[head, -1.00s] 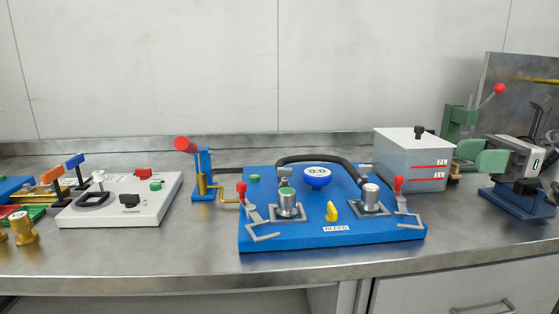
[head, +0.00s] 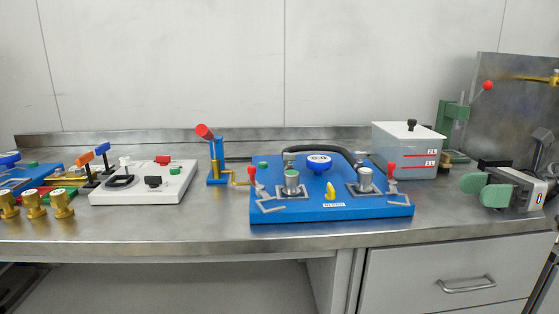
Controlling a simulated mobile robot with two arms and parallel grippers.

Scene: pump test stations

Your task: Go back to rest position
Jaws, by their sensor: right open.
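My right gripper (head: 485,189) is at the right of the head view, with two green finger pads and a white body. Its pads are apart and nothing shows between them. It is in front of the right end of the steel bench (head: 225,233), to the right of the blue test board (head: 335,211), and touches nothing that I can make out. It hides part of what stands behind it. My left gripper is not in view.
The board carries two metal cylinders, red-handled clamps and a blue gauge (head: 319,161). A grey tank (head: 402,155) and a green press (head: 452,122) stand behind. A white panel (head: 165,190), a blue pump with a red handle (head: 204,131) and brass parts (head: 61,204) are left.

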